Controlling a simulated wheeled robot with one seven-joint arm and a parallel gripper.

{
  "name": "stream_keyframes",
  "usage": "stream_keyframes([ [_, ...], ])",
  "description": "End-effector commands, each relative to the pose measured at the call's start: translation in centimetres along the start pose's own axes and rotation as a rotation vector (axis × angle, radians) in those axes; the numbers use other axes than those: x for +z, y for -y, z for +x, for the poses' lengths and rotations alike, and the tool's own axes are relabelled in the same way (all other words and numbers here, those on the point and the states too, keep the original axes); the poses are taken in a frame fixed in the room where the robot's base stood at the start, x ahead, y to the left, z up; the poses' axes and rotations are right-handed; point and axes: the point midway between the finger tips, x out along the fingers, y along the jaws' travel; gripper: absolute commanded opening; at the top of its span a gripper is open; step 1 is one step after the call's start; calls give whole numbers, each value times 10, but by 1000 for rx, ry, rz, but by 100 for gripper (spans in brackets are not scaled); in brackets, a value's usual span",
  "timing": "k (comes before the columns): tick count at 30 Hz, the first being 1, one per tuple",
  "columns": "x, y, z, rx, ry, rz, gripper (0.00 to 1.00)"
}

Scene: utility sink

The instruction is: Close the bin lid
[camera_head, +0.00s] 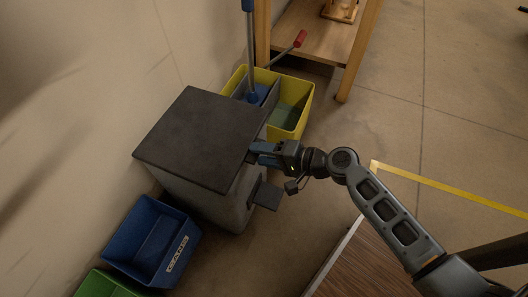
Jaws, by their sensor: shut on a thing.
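The bin (200,198) is a grey box standing against the wall left of centre. Its dark flat lid (190,135) lies roughly level over the top and covers the opening. I cannot tell whether a small gap remains under the lid. My gripper (257,153) reaches in from the right and is shut on the right edge of the lid. The fingertips are partly hidden at that edge. A small dark pedal-like plate (267,195) sticks out low on the bin's right side, below my gripper.
A yellow mop bucket (305,110) with a blue-handled mop (251,50) stands behind the bin. A blue crate (150,240) and a green crate (100,285) sit in front left. A wooden shelf (320,40) is at the back; a wood-topped surface (365,270) is at lower right.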

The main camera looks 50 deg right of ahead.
Motion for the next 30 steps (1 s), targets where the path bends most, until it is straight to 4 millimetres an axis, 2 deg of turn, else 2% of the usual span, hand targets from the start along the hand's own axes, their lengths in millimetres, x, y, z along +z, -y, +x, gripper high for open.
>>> stream_keyframes([
  [8, 3, -4, 0, 8, 8, 1, 36],
  [11, 3, -3, -9, 8, 7, 1, 36],
  [21, 0, 0, -64, 3, 1, 2, 36],
  [25, 0, 0, -75, 2, 0, 0, 36],
  [30, 0, 0, -78, 0, 1, 0, 36],
])
